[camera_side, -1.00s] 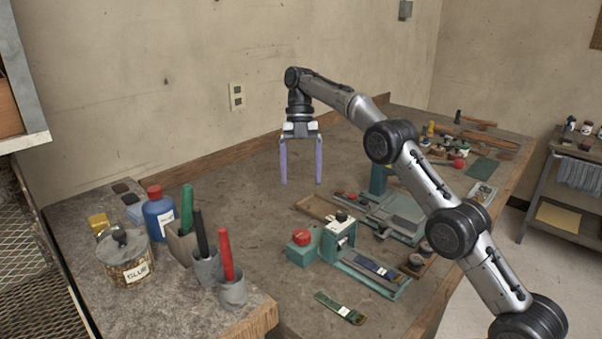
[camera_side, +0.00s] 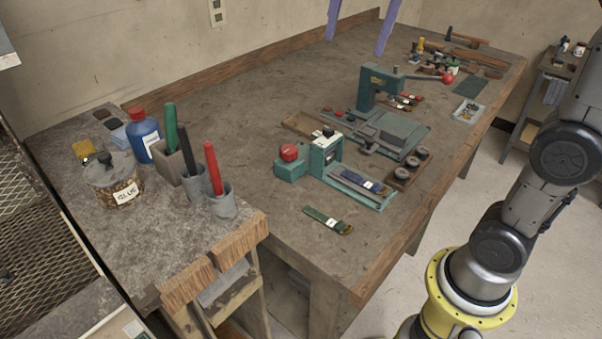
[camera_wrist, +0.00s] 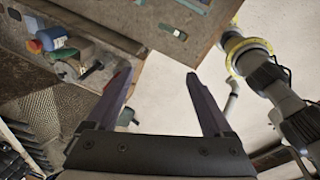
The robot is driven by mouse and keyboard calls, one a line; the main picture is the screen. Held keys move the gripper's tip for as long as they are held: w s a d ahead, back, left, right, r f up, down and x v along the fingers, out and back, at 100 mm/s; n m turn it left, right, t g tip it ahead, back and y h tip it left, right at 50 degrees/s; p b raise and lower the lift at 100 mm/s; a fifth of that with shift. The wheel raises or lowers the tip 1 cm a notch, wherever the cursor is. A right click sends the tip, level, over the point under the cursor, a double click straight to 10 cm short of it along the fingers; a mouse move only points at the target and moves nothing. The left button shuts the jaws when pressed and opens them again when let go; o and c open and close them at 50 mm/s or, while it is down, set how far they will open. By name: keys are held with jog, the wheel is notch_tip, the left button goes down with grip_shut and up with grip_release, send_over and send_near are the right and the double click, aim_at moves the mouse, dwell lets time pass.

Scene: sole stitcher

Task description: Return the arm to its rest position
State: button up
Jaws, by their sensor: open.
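My gripper (camera_side: 355,45) shows at the top of the side view, cut off by the frame edge. Only its two purple fingers are seen there, spread apart, with nothing between them. In the wrist view my gripper (camera_wrist: 158,75) is open and empty, its fingers over the bench edge and pale floor in the picture. Most of the upper arm is out of the side view; the lower arm and its yellow base stand at the right.
The workbench (camera_side: 250,130) holds a teal press (camera_side: 375,88), a teal fixture with a red knob (camera_side: 289,153), a blue strap (camera_side: 360,181) and a green strap (camera_side: 328,221). A blue bottle (camera_side: 143,135), a glue jar (camera_side: 112,178) and upright handled tools stand at left.

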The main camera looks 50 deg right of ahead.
jog(key=s+f+m+t, duration=0.2)
jog(key=s+f+m, duration=0.5)
jog(key=f+m, duration=0.2)
jog(key=s+d+f+m+t+h, duration=0.1)
jog(key=s+f+m+t, duration=0.1)
jog(key=s+f+m, duration=0.5)
jog(key=shift+s+f+m+h, duration=0.3)
jog(key=shift+f+m, duration=0.7)
jog(key=shift+m, duration=1.9)
